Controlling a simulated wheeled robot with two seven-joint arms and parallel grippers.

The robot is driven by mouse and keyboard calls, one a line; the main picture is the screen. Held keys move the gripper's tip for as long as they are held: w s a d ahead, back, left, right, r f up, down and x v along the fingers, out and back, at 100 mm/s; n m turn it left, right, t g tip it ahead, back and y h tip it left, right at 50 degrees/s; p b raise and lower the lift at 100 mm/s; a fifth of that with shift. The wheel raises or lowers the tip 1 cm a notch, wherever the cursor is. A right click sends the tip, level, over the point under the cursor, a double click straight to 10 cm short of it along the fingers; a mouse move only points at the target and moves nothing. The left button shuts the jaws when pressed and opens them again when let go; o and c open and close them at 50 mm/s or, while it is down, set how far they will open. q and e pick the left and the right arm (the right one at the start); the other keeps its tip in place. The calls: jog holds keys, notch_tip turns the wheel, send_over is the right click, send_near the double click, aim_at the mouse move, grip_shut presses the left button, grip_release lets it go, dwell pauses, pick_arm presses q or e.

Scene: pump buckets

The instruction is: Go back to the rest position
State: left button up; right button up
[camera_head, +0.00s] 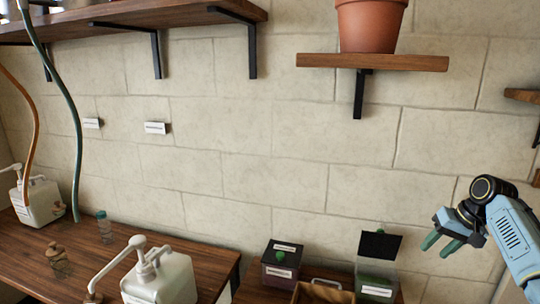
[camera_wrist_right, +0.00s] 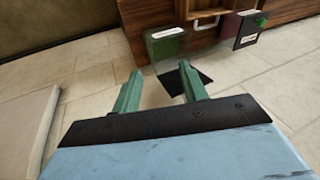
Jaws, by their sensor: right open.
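My right gripper (camera_head: 440,241) is raised at the right of the head view, in front of the stone wall. Its two green fingers stand apart with nothing between them. My left gripper is not in the head view.
A white pump bucket (camera_head: 162,282) stands on the wooden table, another (camera_head: 42,203) at far left. A dark box (camera_head: 281,262) and an open-lidded clear box (camera_head: 376,282) stand lower right. A shelf (camera_head: 372,62) holds a terracotta pot (camera_head: 370,24). Hoses hang at left.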

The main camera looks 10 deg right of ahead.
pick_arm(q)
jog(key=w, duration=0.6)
pick_arm(e)
jog(key=a+f+n+g+h, duration=0.1)
jog(key=a+f+n, duration=0.1)
jog(key=a+f, duration=0.6)
jog(key=s+a+f+n+h, duration=0.1)
jog(key=s+a+f+n, duration=0.2)
jog(key=s+a+f, duration=0.75)
jog(key=s+a+r+n+t, duration=0.1)
jog(key=s+a+r, duration=0.1)
jog(key=s+a, duration=0.6)
jog(key=s+a+r, duration=0.2)
jog(key=s+a, duration=0.1)
jog(key=s, duration=0.9)
notch_tip(320, 180, down, 27)
jog(key=g+b, duration=0.1)
jog(key=b, duration=0.2)
pick_arm(q)
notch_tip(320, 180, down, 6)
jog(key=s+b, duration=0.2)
jog(key=b, duration=0.1)
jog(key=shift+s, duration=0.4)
pick_arm(e)
jog(key=s+d+f+g, duration=0.1)
jog(key=s+d+f, duration=0.1)
jog(key=s+f, duration=1.5)
notch_tip(320, 180, down, 2)
jog(key=shift+s+d+n+h, duration=0.3)
jog(key=shift+h, duration=0.1)
